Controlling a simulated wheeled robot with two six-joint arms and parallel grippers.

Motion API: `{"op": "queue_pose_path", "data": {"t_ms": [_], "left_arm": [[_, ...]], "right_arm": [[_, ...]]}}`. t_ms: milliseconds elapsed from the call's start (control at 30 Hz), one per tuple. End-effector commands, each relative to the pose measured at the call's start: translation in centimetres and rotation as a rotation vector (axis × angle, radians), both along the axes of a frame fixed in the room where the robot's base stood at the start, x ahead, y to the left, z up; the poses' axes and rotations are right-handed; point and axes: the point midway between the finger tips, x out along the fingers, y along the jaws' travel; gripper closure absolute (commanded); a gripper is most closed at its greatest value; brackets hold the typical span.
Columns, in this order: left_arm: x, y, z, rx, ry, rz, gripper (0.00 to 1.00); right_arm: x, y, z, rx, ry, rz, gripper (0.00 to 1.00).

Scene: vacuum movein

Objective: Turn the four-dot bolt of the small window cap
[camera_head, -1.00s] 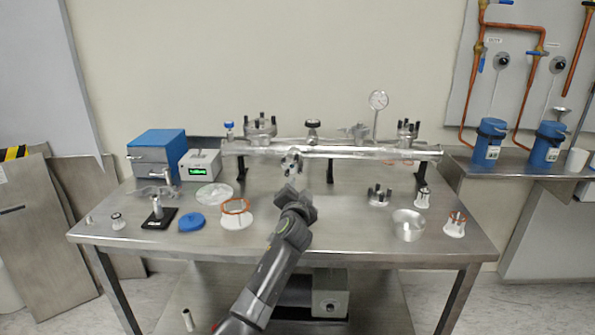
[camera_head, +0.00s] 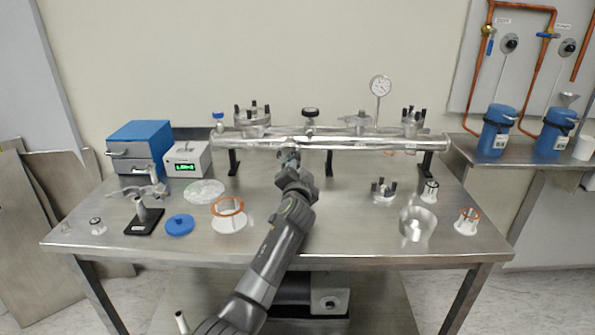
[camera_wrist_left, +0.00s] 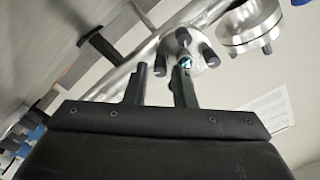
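The small window cap (camera_wrist_left: 186,38) is a round metal flange with dark bolts on the side of the long metal tube (camera_head: 385,141). In the wrist view it lies just beyond my left fingertips. In the head view my gripper mostly hides it. My left gripper (camera_wrist_left: 162,75) is open, its two fingers apart with nothing visible between them. The right-hand finger overlaps the cap's lower edge near one bolt (camera_wrist_left: 186,62) with a small bluish glint; contact cannot be told. Dot marks are too small to read. In the head view the left gripper (camera_head: 290,160) reaches the tube's front. My right gripper is not in view.
Larger bolted flanges (camera_head: 252,120) sit on the tube, with a gauge (camera_head: 380,87) above it. A loose bolted flange (camera_head: 383,190), a metal bowl (camera_head: 417,224), a blue lid (camera_head: 179,225) and an orange-ringed part (camera_head: 229,216) stand on the table (camera_head: 335,235).

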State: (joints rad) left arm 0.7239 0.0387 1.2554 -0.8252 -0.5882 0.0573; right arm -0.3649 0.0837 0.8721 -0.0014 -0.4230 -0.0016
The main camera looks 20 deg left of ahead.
Motion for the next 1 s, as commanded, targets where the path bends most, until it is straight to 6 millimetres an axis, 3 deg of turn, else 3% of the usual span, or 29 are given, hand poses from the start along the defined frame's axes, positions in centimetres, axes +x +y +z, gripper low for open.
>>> {"op": "queue_pose_path", "data": {"t_ms": [33, 167, 567, 1000], "left_arm": [[0.0, 0.0, 0.0, 0.0, 0.0, 0.0, 0.83], [0.0, 0.0, 0.0, 0.0, 0.0, 0.0, 1.0], [0.0, 0.0, 0.1, 0.045, 0.014, 0.001, 1.0], [0.0, 0.0, 0.2, 0.361, 0.105, 0.001, 1.0]], "right_arm": [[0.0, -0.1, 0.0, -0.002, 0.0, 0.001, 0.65], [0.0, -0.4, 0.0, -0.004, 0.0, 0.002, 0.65], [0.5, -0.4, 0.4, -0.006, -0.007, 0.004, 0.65], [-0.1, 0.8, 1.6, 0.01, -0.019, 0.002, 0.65]]}}
